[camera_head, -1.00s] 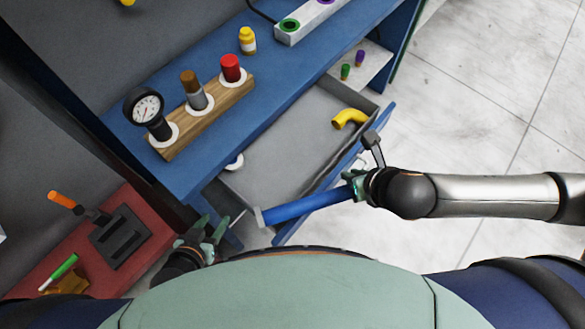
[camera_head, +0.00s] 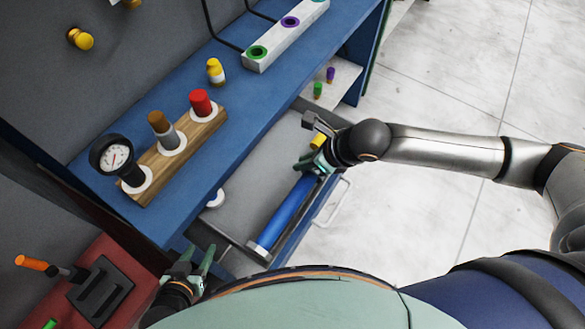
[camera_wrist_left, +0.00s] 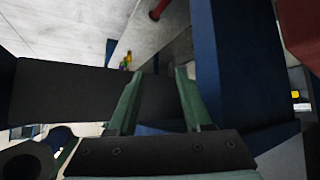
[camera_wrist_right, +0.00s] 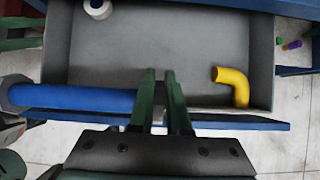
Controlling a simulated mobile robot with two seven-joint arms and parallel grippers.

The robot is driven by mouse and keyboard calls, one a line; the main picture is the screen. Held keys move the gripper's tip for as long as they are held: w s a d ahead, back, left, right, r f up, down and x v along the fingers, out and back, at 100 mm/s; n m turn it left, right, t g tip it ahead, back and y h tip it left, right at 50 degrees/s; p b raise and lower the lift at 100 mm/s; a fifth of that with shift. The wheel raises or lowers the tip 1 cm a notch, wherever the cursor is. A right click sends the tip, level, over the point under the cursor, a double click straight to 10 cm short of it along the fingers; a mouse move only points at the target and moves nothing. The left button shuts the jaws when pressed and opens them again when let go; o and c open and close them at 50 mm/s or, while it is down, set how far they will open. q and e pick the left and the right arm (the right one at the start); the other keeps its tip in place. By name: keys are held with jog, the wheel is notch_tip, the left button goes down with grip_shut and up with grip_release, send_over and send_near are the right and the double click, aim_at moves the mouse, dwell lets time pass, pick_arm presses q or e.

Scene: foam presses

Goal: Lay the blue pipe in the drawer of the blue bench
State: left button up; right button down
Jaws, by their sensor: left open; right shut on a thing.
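The blue pipe (camera_head: 286,213) has a pale collar at its near end. It lies along the inner side of the front wall of the open grey drawer (camera_head: 245,180); I cannot tell whether it touches the floor. My right gripper (camera_head: 312,165) is shut on its far end. In the right wrist view the pipe (camera_wrist_right: 75,98) runs left from the fingers (camera_wrist_right: 160,80), above the drawer's front edge (camera_wrist_right: 235,122). The drawer belongs to the blue bench (camera_head: 255,108). My left gripper (camera_head: 198,262) is open and empty by the drawer's near left corner.
A yellow elbow pipe (camera_wrist_right: 234,82) lies at the drawer's right end, and a white round piece (camera_wrist_right: 98,8) sits at its back. A wooden rack with a gauge (camera_head: 116,158) stands on the bench top. A red press (camera_head: 100,290) is at lower left.

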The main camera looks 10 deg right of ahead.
jog(key=w+f+b, duration=0.2)
jog(key=f+b, duration=0.1)
jog(key=w+a+f+b, duration=0.1)
jog(key=f+b, duration=0.1)
jog(key=shift+w, duration=0.1)
jog(key=shift+w+a+f+b, duration=0.1)
jog(key=shift+w+b, duration=0.2)
jog(key=shift+b, duration=0.1)
jog(key=shift+w+a+f+b, duration=0.2)
jog(key=shift+f+b, duration=0.15)
jog(key=shift+b, duration=0.2)
notch_tip(320, 180, down, 3)
jog(key=b, duration=0.3)
jog(key=shift+w+r, duration=0.1)
jog(key=shift+r, duration=0.05)
jog(key=shift+f+b, duration=0.2)
jog(key=shift+b, duration=0.3)
jog(key=shift+r, duration=0.1)
